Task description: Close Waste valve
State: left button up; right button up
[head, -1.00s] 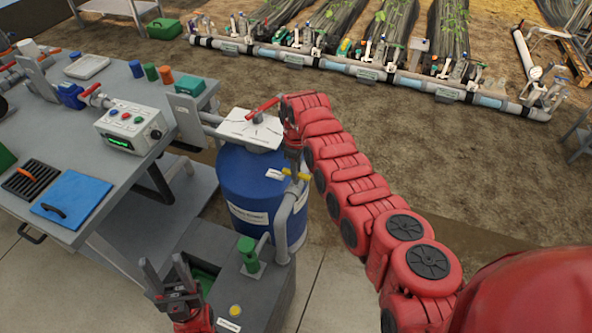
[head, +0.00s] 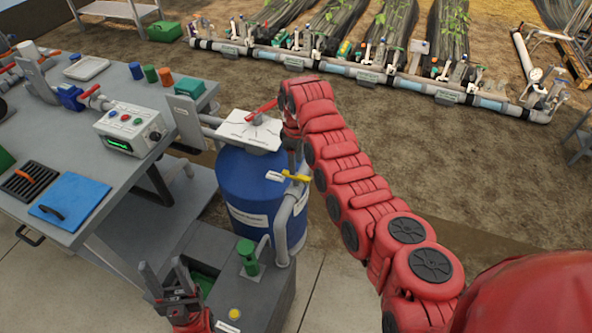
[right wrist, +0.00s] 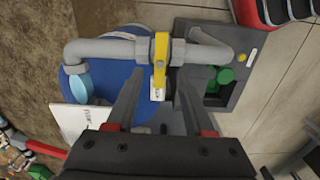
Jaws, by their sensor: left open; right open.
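A valve with a yellow handle (head: 297,178) sits on the grey pipe beside the blue drum. A white tag (head: 275,176) hangs by it; its text is too small to read, so I cannot confirm it is the Waste valve. In the right wrist view the yellow handle (right wrist: 160,58) lies across the pipe. My right gripper (right wrist: 159,82) is open, its fingers either side of the handle's line; I see no contact. In the head view my forearm mostly hides it. My left gripper (head: 163,266) is open and empty above the grey tank.
A red-handled valve (head: 262,110) stands by a white plate (head: 248,131) above the blue drum (head: 238,185). A grey tank (head: 262,292) with a green fitting (head: 247,256) is below. The workbench (head: 120,185) with a control box (head: 130,127) fills the left.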

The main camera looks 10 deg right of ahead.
aim_at(296, 175)
notch_tip(296, 175, up, 13)
jog(key=b, duration=0.1)
dwell(0.7)
